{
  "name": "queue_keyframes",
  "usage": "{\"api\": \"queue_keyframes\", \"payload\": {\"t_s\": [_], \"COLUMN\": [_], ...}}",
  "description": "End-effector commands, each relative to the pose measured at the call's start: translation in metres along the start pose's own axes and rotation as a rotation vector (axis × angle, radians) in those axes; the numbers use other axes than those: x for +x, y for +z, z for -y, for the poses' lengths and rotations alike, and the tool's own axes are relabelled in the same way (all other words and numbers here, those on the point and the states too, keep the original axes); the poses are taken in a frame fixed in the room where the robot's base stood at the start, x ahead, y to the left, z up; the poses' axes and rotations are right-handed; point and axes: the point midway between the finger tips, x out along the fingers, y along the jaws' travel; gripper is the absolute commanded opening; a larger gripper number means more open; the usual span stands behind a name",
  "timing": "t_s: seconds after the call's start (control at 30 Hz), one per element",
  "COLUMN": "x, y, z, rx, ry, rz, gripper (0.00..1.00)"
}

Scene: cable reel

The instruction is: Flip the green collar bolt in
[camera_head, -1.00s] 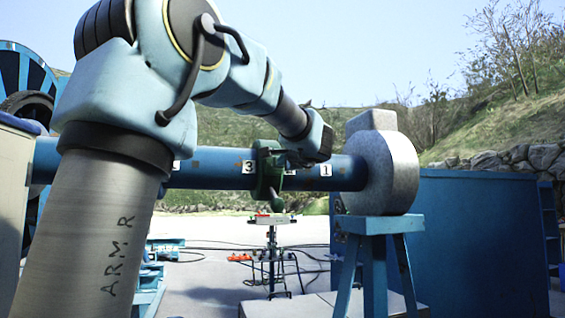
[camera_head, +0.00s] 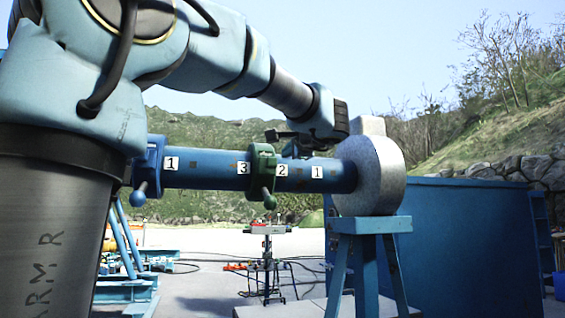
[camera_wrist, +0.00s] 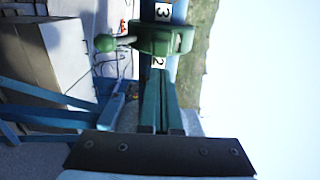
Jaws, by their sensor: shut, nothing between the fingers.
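The green collar (camera_head: 262,160) sits around the blue shaft, between labels 3 and 2. Its bolt (camera_head: 269,199) ends in a round green knob and hangs down on the near side. In the wrist view the collar (camera_wrist: 178,38) is at the top, with the knob (camera_wrist: 105,43) sticking out to the left. My gripper (camera_head: 272,136) is just above the shaft at the collar's upper right. In the wrist view its two long fingers (camera_wrist: 161,78) are together and empty, their tips close to the collar. Whether they touch it I cannot tell.
The blue shaft (camera_head: 210,168) runs across to a grey round block (camera_head: 372,175) on a blue stand (camera_head: 366,225). A blue collar (camera_head: 152,165) with a hanging knob is at the left. A small stand with tools (camera_head: 268,230) is behind. A blue container (camera_head: 460,240) fills the right.

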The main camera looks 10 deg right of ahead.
Motion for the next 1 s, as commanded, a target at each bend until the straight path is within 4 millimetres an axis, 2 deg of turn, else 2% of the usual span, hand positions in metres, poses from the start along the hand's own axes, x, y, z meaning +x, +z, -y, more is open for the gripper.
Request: {"api": "queue_keyframes", "payload": {"t_s": [0.1,0.23,0.8,0.87,0.93,1.0], "x": [-0.014,-0.021,-0.022,-0.02,-0.014,-0.005], "y": [0.0,0.0,0.0,0.001,0.004,0.011], "z": [-0.002,0.0,-0.001,-0.006,-0.021,-0.05], "rx": [0.0,0.0,0.001,0.001,0.003,0.0], "ry": [-0.001,-0.001,0.001,0.013,0.05,0.118], "rz": [0.0,0.0,0.001,0.003,0.008,0.019], "gripper": [0.0,0.0,0.0,0.0,0.0,0.0]}}
